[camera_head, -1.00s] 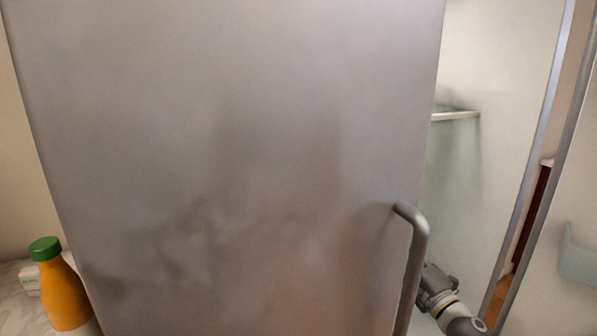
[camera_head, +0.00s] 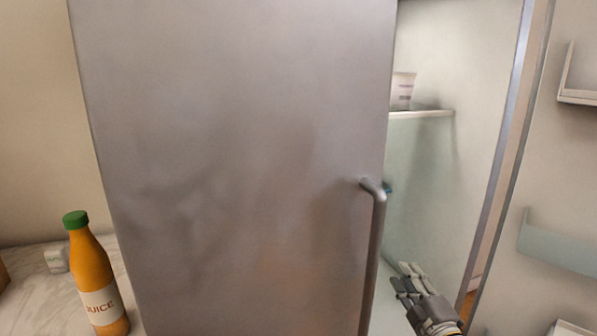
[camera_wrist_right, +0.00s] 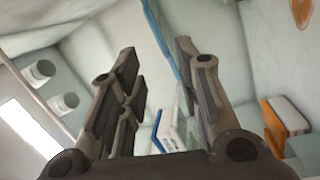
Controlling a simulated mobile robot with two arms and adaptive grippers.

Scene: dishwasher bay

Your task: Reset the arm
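My right gripper (camera_head: 412,282) is at the lower right in the head view, in front of the open part of a fridge. In the right wrist view its two fingers (camera_wrist_right: 160,85) are spread apart with nothing between them, so it is open and empty. It is right of the grey door's handle (camera_head: 374,240) and apart from it. My left gripper is not in view.
A large grey fridge door (camera_head: 240,150) fills the middle. Behind it are a shelf (camera_head: 425,114) with a white tub (camera_head: 403,90), and another door with bins (camera_head: 560,245) at right. A juice bottle (camera_head: 95,275) stands on the counter (camera_head: 35,300) at left.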

